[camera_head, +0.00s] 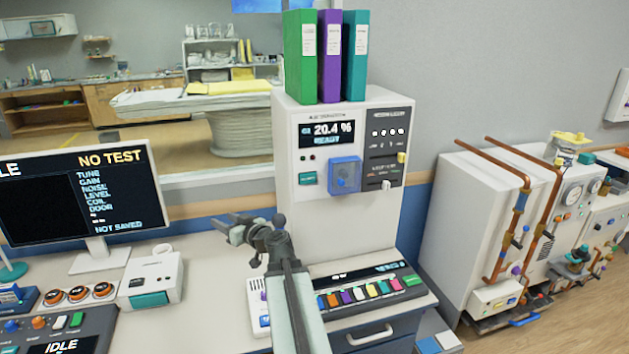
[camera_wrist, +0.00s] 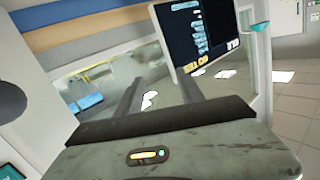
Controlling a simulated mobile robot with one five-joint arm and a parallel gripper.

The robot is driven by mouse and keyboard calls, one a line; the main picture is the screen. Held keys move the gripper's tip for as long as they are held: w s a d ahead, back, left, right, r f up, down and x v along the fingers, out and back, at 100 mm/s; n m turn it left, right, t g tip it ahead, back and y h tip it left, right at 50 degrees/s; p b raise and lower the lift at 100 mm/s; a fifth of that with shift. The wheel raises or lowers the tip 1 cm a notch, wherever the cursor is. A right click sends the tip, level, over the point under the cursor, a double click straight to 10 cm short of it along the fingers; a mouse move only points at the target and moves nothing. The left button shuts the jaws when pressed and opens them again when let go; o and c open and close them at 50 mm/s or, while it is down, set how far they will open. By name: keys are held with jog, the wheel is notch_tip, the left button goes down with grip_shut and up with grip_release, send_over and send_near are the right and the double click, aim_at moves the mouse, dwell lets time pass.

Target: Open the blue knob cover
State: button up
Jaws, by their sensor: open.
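The blue knob cover (camera_head: 344,176) is a small translucent blue box on the front of the white cabinet (camera_head: 298,226), below its 20.4 % display. It looks closed over a knob, which shows dimly through it. My gripper (camera_head: 232,230) is to the left of the cover and lower in the head view, apart from it and pointing left. In the wrist view my gripper (camera_wrist: 158,84) has its two fingers apart with nothing between them. That view faces a monitor, and I cannot make out the cover there.
Green, purple and teal binders (camera_head: 328,56) stand on the cabinet. A console with coloured keys (camera_head: 365,290) lies on the counter below it. A monitor (camera_head: 82,192) and a small white box (camera_head: 150,280) are to the left. A machine with copper pipes (camera_head: 500,215) stands right.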

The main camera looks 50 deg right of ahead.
jog(key=s+d+r+m+h+p, duration=0.1)
jog(key=s+d+r+m+h, duration=0.15)
jog(key=s+d, duration=0.6)
jog(key=s+d+r+m+h, duration=0.25)
jog(key=s+d+h, duration=0.2)
jog(key=d, duration=0.65)
jog(key=m+g+h, duration=0.2)
jog(key=m+h, duration=0.1)
send_near(341, 184)
jog(key=d, duration=0.1)
jog(key=x, duration=0.8)
jog(key=shift+w+r+p, duration=0.15)
jog(key=shift+w+p, duration=0.15)
jog(key=shift+w, duration=0.15)
jog(key=shift+c, duration=0.4)
grip_shut()
jog(key=shift+a, duration=0.1)
